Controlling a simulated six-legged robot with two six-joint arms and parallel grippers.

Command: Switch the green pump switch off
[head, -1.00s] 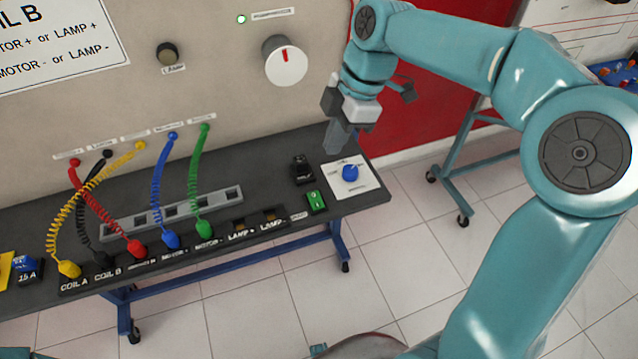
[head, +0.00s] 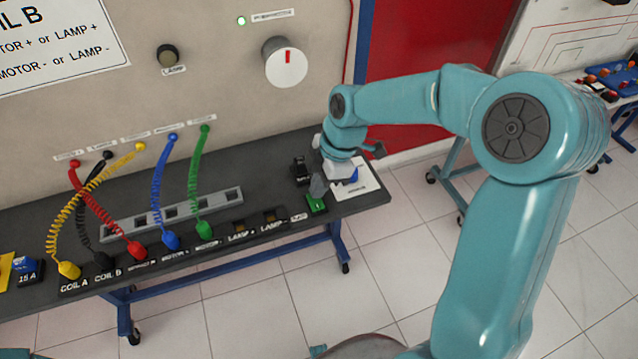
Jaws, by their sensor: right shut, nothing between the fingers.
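The green pump switch (head: 316,205) sits at the front right of the dark bench top. My right gripper (head: 317,188) is shut and empty, pointing down at the switch. Its tip covers the upper part of the switch; I cannot tell whether it touches. The switch's rocker position is mostly hidden. My left gripper is not in view.
Coiled cables, including a green one (head: 196,185), run from panel to bench (head: 262,185) farther left.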

